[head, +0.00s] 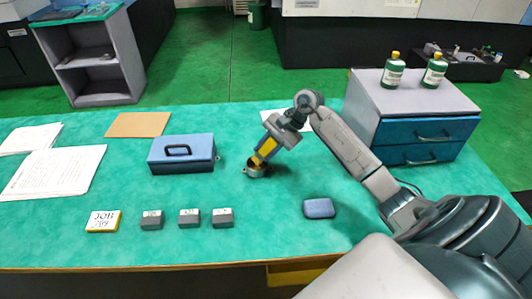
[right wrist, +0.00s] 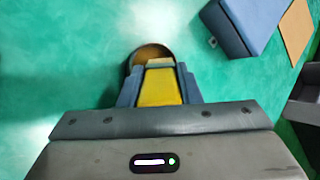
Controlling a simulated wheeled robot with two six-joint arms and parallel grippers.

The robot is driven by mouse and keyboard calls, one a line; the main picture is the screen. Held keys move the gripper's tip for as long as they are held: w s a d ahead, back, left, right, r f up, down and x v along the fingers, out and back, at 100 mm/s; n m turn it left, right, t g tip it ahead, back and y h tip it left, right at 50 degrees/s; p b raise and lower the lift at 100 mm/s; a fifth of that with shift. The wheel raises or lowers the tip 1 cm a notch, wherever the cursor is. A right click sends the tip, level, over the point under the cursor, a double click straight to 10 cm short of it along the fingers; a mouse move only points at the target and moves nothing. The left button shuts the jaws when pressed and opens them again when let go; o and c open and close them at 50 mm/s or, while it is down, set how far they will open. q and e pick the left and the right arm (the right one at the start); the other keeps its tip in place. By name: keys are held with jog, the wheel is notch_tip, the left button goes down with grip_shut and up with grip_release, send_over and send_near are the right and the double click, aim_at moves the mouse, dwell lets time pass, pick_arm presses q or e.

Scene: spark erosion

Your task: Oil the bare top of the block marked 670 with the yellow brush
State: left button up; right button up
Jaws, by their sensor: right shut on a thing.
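My right gripper (head: 270,143) is shut on the yellow brush (head: 265,150), which tilts down to the left. The brush's lower end is at the mouth of a small grey cup (head: 257,172); I cannot tell how deep it is. In the right wrist view the brush (right wrist: 160,88) lies between the fingers (right wrist: 158,90), and its far end overlaps the cup (right wrist: 133,62). Three grey blocks stand in a row near the front: a left one (head: 151,220), a middle one (head: 189,219) and a right one (head: 223,218). Their top markings are too small to read surely. My left gripper is out of view.
A blue box with a handle (head: 182,154) stands left of the cup. A yellow-edged JOB plate (head: 103,221) is left of the blocks, and a blue pad (head: 319,208) lies right. Two bottles stand on a drawer cabinet (head: 415,98). Mat between cup and blocks is clear.

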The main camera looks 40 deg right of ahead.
aim_at(266, 145)
jog(key=shift+r, duration=2.6)
